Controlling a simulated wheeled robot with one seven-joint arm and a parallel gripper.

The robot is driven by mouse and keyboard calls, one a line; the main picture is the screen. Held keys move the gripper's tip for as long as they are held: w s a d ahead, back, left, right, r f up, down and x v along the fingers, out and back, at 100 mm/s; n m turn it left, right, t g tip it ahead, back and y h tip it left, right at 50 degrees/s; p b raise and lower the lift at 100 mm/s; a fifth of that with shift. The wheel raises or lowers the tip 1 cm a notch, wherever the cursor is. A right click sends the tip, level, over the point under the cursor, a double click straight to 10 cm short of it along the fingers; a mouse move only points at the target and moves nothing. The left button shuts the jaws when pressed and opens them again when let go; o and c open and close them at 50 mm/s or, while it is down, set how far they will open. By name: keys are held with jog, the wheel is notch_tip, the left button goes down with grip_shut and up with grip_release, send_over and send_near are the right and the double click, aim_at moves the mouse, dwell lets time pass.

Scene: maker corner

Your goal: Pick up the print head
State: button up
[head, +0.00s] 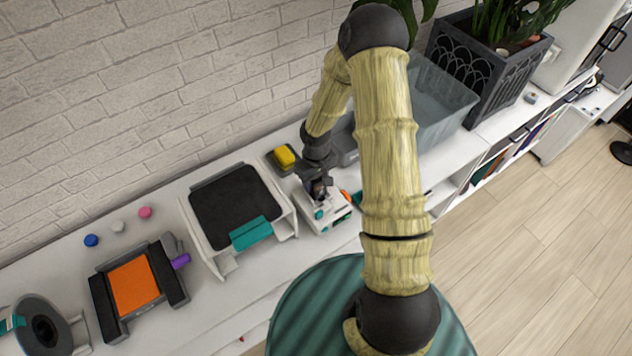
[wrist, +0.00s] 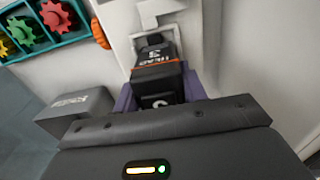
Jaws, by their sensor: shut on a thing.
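The print head (wrist: 157,67) is a dark block with pale lettering and an orange line across it, seen in the wrist view. My gripper (wrist: 160,94) is shut on it, with a purple finger on each side. In the head view my gripper (head: 318,184) points down over a small white and grey dock (head: 325,212) with teal details. The print head is mostly hidden by my gripper there. It is at the dock, and I cannot tell whether it still touches it. A pale bracket (wrist: 155,18) shows just beyond the print head in the wrist view.
A white-framed printer with a dark bed (head: 237,207) stands left of the dock. A yellow block (head: 284,156) sits on a dark tray behind. A grey translucent bin (head: 440,100) is at right. A grey box (wrist: 75,112) and a teal gear tray (wrist: 45,32) are close by in the wrist view.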

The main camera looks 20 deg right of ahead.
notch_tip(320, 180, up, 10)
jog(key=shift+f+b, duration=0.1)
jog(key=shift+b, duration=0.4)
dwell(0.5)
